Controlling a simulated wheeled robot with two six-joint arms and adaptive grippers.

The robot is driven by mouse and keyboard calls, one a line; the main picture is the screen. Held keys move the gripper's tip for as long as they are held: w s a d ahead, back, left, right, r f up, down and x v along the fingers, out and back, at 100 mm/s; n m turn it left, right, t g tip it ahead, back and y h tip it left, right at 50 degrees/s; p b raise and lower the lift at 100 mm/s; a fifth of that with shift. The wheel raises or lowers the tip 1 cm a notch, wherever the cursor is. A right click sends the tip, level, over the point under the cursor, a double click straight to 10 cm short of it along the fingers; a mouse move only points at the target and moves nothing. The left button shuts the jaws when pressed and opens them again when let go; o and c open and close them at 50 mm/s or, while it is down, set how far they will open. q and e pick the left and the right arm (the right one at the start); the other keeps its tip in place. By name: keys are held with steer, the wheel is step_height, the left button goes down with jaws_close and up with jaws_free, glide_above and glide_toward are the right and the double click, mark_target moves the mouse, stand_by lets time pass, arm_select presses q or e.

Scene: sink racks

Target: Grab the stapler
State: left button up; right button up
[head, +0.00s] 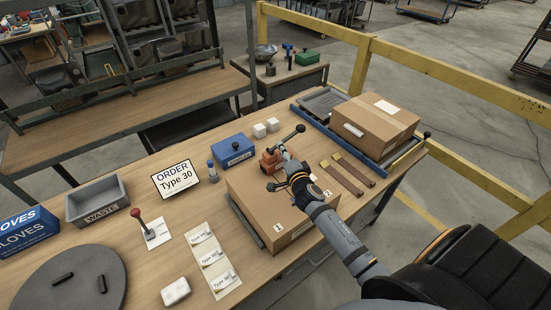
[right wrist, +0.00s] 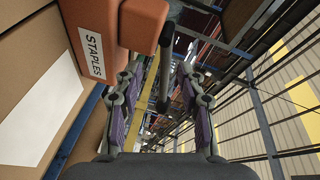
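The stapler (head: 268,161) is an orange-red block with a dark lever ending in a black knob (head: 300,128). It is at the far side of a cardboard box on the workbench. In the right wrist view the stapler (right wrist: 142,25), labelled "STAPLES", is large at the upper left. My right gripper (head: 284,153) is at the stapler's right side in the head view. In the right wrist view the right gripper (right wrist: 161,85) has its fingers apart, with the dark lever rod (right wrist: 164,70) showing between them. I cannot tell whether they touch it. My left gripper is out of view.
The cardboard box (head: 262,205) lies under my right forearm. A blue box (head: 235,150) stands left of the stapler, with two white cubes (head: 266,128) behind it. Brown strips (head: 345,177) and another cardboard box (head: 375,122) are to the right. A yellow rail (head: 440,78) runs behind.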

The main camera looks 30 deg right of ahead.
steer(key=x, duration=0.2)
steer(key=p+x, duration=0.1)
steer(key=x, duration=0.1)
steer(key=shift+a+r, duration=0.3)
steer(key=shift+a, duration=0.1)
steer(key=shift+w+d+f, duration=0.1)
steer(key=shift+w+f, duration=0.1)
steer(key=shift+w, duration=0.05)
steer(key=shift+s+r, duration=0.15)
steer(key=shift+s, duration=0.05)
steer(key=shift+c, duration=0.9)
steer(key=shift+w, duration=0.1)
jaws_close()
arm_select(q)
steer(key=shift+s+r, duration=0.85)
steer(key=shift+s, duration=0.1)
